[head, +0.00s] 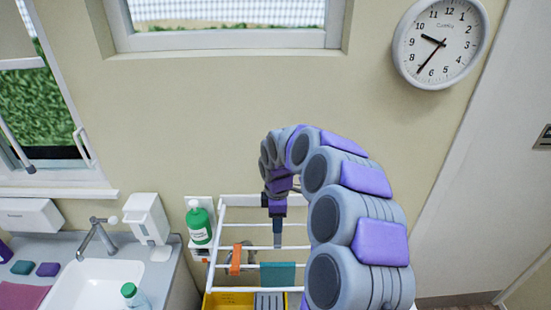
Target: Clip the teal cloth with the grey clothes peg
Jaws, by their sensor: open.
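The teal cloth (278,274) hangs over a front bar of a white drying rack (262,222), right of an orange piece (236,260). My gripper (277,240) points down over the rack, above and behind the teal cloth in the picture, apart from it as far as I can tell. It is open; its narrow fingers are seen nearly edge-on. I cannot make out the grey clothes peg for certain. A grey ribbed thing (270,302) shows in a yellow tray (228,300) below the cloth, cut off by the picture's bottom edge.
A green bottle (199,224) stands by the wall left of the rack. Further left is a counter with a sink (100,284), a tap (97,237), a white dispenser (148,218) and a clear bottle (132,295). My arm hides the rack's right side.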

